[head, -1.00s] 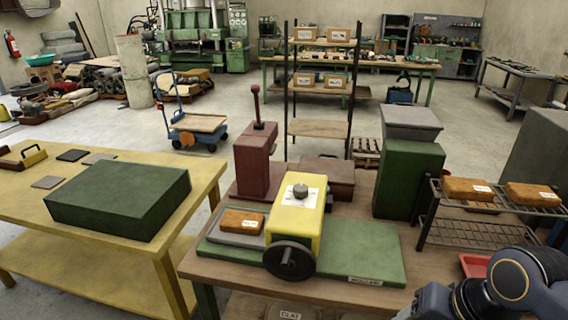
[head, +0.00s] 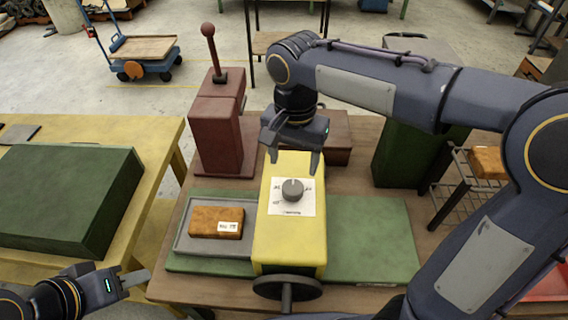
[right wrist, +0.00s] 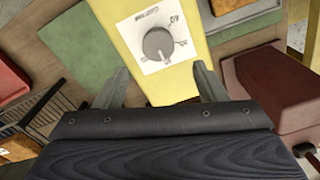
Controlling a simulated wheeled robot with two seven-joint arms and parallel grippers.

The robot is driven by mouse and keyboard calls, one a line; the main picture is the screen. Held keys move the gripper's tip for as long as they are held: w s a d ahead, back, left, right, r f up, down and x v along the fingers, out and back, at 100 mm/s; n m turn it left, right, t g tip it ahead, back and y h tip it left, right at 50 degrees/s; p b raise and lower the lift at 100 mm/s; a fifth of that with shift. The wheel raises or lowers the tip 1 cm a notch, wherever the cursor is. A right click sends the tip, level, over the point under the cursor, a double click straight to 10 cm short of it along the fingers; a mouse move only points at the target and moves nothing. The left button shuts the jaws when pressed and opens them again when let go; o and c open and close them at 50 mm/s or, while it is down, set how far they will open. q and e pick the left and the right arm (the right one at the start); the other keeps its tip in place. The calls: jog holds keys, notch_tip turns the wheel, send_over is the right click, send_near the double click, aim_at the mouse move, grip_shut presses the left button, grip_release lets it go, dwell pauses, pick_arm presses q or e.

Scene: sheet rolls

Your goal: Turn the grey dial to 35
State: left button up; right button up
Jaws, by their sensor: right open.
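The grey dial (head: 292,190) sits on a white scale card on top of the yellow machine (head: 290,244). Its light pointer mark faces the far side in the head view; the card's numbers are too small to read surely. My right gripper (head: 293,159) hangs above the machine's far end, pointing down, open and empty, apart from the dial. In the right wrist view the dial (right wrist: 159,44) shows ahead, between the lines of the two spread fingers (right wrist: 163,86). My left gripper (head: 132,285) is at the lower left, away from the machine; its jaw opening is unclear.
A black handwheel (head: 287,288) is on the machine's near end. An orange block (head: 216,222) lies on a grey plate to the left. A dark red press (head: 216,130) with a lever stands behind left. A wire rack (head: 452,187) stands right. The green base (head: 375,240) is clear right of the machine.

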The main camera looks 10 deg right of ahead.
aim_at(292, 185)
notch_tip(292, 185, down, 8)
jog(key=shift+s+r, duration=0.1)
jog(key=shift+r, duration=0.15)
jog(key=c, duration=1)
jog(key=shift+n, duration=0.4)
jog(key=n, duration=0.4)
jog(key=shift+n+p, duration=0.3)
jog(key=shift+n, duration=0.1)
jog(key=n, duration=0.6)
jog(key=shift+a, duration=0.1)
